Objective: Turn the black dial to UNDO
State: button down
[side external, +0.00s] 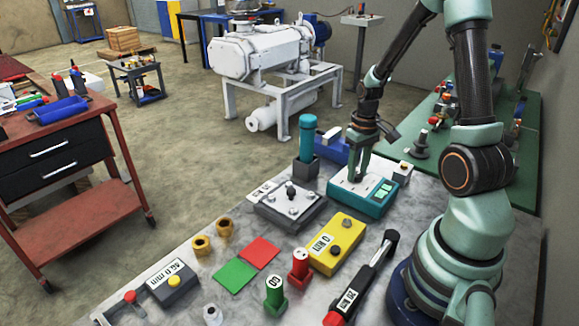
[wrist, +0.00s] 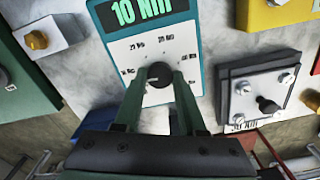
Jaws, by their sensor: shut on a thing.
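A teal box (side external: 372,208) with a white face stands on the grey bench in the side view. It also shows in the wrist view (wrist: 198,85), with a display reading 10 Nm and small printed labels around a black dial (wrist: 159,72). Some labels read as Nm values; the fingers hide part of the scale, and I cannot make out UNDO. My gripper (side external: 356,174) points down onto the box. In the wrist view its green fingers (wrist: 159,88) are shut on the black dial, one on each side. The dial's exact setting is too small to tell.
A grey plate block with a black knob (wrist: 267,104) stands beside the teal box. A yellow box (wrist: 262,12) and a white box with an orange knob (wrist: 40,38) are close too. A teal cylinder (side external: 307,138) stands upright behind the plate block.

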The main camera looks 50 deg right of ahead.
aim_at(357, 174)
jog(key=n, duration=0.4)
jog(key=shift+n, duration=1.9)
jog(key=shift+c, duration=2.4)
grip_release()
notch_tip(357, 174, up, 12)
jog(key=shift+r, duration=0.1)
